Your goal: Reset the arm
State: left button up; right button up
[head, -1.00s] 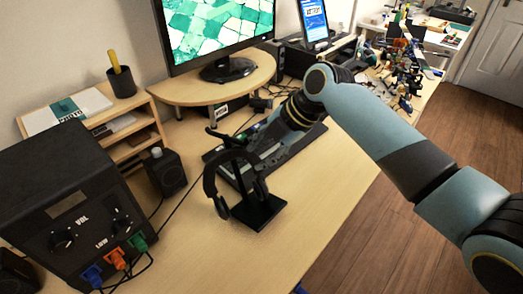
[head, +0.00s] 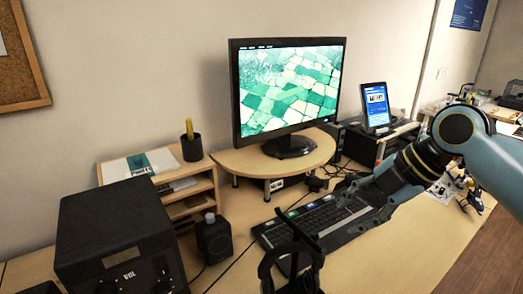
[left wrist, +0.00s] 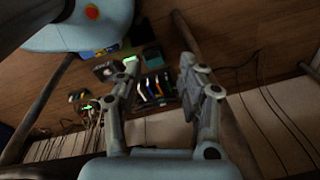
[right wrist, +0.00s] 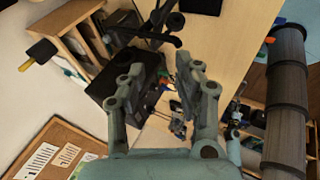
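My right arm comes in from the right in the head view. Its gripper (head: 352,205) appears over the black keyboard (head: 305,218) on the desk; I cannot tell how high above it is. In the right wrist view the two fingers of the right gripper (right wrist: 163,78) stand apart with nothing between them. My left arm is outside the head view. In the left wrist view the fingers of the left gripper (left wrist: 158,75) are apart and empty, with wooden floor and cables beyond.
A monitor (head: 290,90) stands on a wooden riser (head: 240,160). A black headphone stand (head: 295,245) is near the front. A black box with knobs (head: 120,240), a small speaker (head: 214,238) and a shelf organizer (head: 190,195) are on the left. A tablet (head: 376,107) stands behind.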

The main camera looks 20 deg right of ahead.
jog(key=s+f+m+g+h, duration=0.1)
jog(key=s+f+m+h, duration=0.15)
jog(key=s+m, duration=0.8)
jog(key=s+f+m+h, duration=0.1)
jog(key=s+m+h, duration=0.2)
jog(key=s+m, duration=0.75)
notch_tip(320, 180, down, 35)
jog(key=s+d+g+b, duration=0.1)
jog(key=s+d+b, duration=0.1)
jog(key=b, duration=0.7)
jog(key=s+f+b, duration=0.3)
jog(key=s+f, duration=0.6)
jog(key=f, duration=0.3)
jog(key=s+d+f+g+b, duration=0.1)
jog(key=s+f+b, duration=0.3)
jog(key=s+f, duration=0.5)
notch_tip(320, 180, down, 4)
jog(key=shift+s+r+g, duration=0.2)
jog(key=shift+s+g, duration=0.1)
jog(key=shift+s, duration=0.05)
jog(key=shift+b, duration=0.3)
